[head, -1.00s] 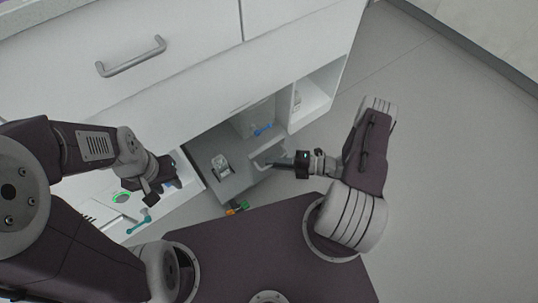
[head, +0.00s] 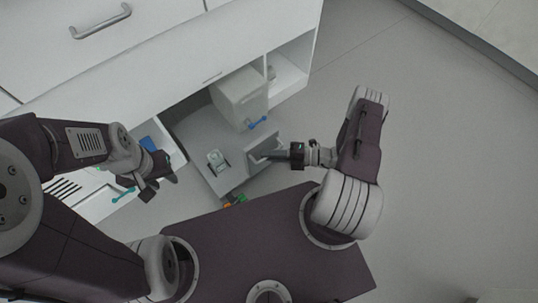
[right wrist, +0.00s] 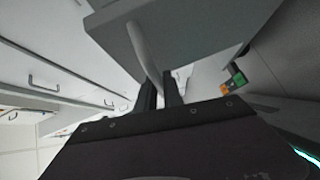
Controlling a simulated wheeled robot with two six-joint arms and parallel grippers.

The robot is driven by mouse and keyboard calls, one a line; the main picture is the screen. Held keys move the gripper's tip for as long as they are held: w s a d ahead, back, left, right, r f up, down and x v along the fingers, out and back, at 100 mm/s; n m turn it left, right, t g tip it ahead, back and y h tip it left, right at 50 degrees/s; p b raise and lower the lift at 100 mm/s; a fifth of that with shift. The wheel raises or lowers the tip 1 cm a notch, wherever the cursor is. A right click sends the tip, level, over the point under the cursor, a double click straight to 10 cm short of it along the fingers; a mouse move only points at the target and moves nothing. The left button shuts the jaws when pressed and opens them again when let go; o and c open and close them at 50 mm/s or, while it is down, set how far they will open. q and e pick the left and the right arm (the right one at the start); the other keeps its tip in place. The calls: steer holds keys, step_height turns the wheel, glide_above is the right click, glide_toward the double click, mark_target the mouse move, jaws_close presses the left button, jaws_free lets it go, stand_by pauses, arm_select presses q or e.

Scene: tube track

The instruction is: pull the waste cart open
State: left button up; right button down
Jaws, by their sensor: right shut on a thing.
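The waste cart (head: 200,130) is a grey pull-out unit standing partly out of the white cabinet's lower opening. Its front panel carries a pale bar handle (right wrist: 143,50). My right gripper (head: 270,155) is shut on the handle; in the right wrist view its two dark fingers (right wrist: 162,88) lie around the bar's lower part. A light grey box (head: 240,92), a blue dumbbell-shaped piece (head: 257,122) and a small pale item (head: 216,160) ride with the cart. My left gripper (head: 160,188) is open and empty, left of the cart.
The white cabinet (head: 150,75) has upper drawers and an open cubby (head: 288,72) right of the cart. A teal piece (head: 123,194) lies on a white surface at left. Orange and green pieces (head: 235,200) are near my base. Grey floor (head: 440,170) is clear at right.

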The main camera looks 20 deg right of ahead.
steer(key=c, duration=1.5)
jaws_free()
steer(key=shift+d+r, duration=0.1)
steer(key=shift+d, duration=0.1)
steer(key=p+v, duration=0.2)
steer(key=v, duration=0.6)
steer(key=shift+s+d+p, duration=0.25)
steer(key=shift+p, duration=0.1)
